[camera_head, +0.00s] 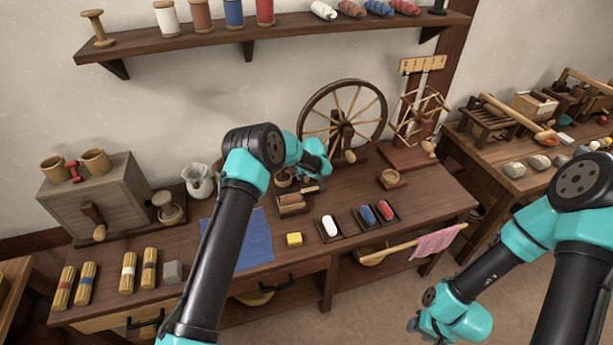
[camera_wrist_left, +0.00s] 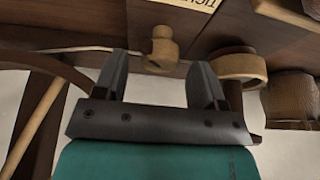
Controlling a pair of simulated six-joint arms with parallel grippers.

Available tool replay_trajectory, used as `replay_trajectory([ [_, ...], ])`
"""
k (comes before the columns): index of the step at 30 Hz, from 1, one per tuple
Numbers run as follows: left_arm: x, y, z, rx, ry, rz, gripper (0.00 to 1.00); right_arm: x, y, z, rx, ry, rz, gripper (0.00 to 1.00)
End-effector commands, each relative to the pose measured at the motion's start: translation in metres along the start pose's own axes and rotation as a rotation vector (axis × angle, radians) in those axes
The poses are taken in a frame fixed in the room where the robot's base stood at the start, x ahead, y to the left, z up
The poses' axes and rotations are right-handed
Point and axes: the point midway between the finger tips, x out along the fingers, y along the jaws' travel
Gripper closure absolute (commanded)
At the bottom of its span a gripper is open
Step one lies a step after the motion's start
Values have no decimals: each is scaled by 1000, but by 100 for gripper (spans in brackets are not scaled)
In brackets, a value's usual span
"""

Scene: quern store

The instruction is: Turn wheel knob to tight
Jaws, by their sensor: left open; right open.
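The spinning wheel (camera_head: 343,122) stands at the back of the workbench, with a small wooden knob (camera_head: 350,156) low in front of it. In the left wrist view a turned wooden knob (camera_wrist_left: 160,48) shows between the fingertips of my left gripper (camera_wrist_left: 158,62). That gripper is open, with a finger on each side of the knob; I cannot tell whether either touches it. A label (camera_wrist_left: 188,4) with dark letters is cut off at the top edge. In the head view my left fingers are mostly hidden. My right gripper (camera_head: 435,328) is open, low in front of the bench.
A wooden box with a crank (camera_head: 100,195) stands left. A yarn winder (camera_head: 415,125) stands right of the wheel. A shelf (camera_head: 270,35) hangs above.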

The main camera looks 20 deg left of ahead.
Motion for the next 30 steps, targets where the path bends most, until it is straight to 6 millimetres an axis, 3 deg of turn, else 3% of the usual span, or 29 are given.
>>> replay_trajectory([
  [6, 17, 0, 0, -1, 0, 0, 36, 0, 0, 0, 0, 0, 0, 57],
  [15, 18, 0, 0, 0, 0, 0, 36, 0, 0, 0, 0, 0, 0, 57],
  [30, 18, -1, 0, -1, 0, -1, 83, 0, 0, 0, 0, 0, 0, 57],
])
